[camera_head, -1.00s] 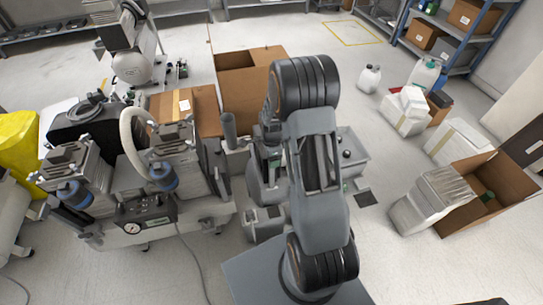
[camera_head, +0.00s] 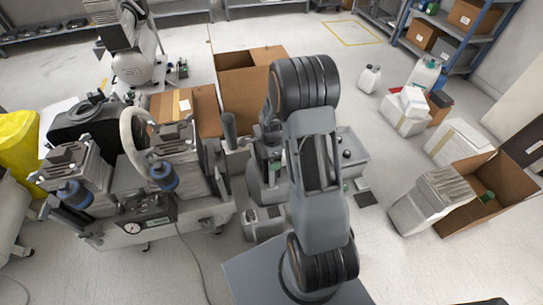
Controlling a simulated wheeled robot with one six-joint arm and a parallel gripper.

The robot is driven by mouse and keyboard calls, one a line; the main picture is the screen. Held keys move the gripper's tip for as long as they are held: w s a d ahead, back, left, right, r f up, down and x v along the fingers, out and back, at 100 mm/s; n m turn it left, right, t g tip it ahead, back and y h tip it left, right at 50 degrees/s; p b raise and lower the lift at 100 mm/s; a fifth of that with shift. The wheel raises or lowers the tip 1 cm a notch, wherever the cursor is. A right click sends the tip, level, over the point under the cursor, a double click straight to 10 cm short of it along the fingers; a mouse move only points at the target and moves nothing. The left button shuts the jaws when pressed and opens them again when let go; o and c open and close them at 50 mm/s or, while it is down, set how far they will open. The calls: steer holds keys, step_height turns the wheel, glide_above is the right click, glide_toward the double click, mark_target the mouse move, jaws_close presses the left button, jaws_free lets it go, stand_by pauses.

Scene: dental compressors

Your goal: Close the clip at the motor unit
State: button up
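The dental compressor (camera_head: 130,232) stands on the floor at the left, with two finned motor heads, blue filters and a gauge panel. One motor unit (camera_head: 178,150) is at its right, with a white hose arching to it; the other motor unit (camera_head: 75,172) is at its left. I cannot make out the clip at this size. My arm stands upright in the middle of the view, and its forward part is hidden behind its own links. My gripper cannot be made out.
An open cardboard box (camera_head: 250,85) and a closed carton (camera_head: 187,108) stand behind the compressor. At the right are white containers (camera_head: 405,110), a white canister (camera_head: 370,78) and another open box (camera_head: 490,195). A dark cable runs over the floor in front. Floor between arm and right-hand boxes is mostly clear.

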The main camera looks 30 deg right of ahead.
step_height(320, 180, up, 14)
steer(key=p, duration=0.2)
stand_by(0.4)
steer(key=shift+f, duration=0.1)
stand_by(0.4)
steer(key=s+a+r+n+t+p, duration=0.1)
steer(key=s+a+r+n+p, duration=0.2)
steer(key=s+r+n+p, duration=0.2)
steer(key=s+a+r+n+t+p, duration=0.1)
steer(key=s+a+r+n+p, duration=0.2)
steer(key=r+n, duration=0.5)
steer(key=s+a+r+n+t+p, duration=0.1)
steer(key=s+a+r+n+p, duration=0.2)
steer(key=r, duration=1)
steer(key=s+n+p, duration=0.3)
steer(key=s+n, duration=0.1)
steer(key=shift+s+a+t+p, duration=0.25)
steer(key=shift+s+t+p, duration=0.05)
steer(key=shift+s+p, duration=0.05)
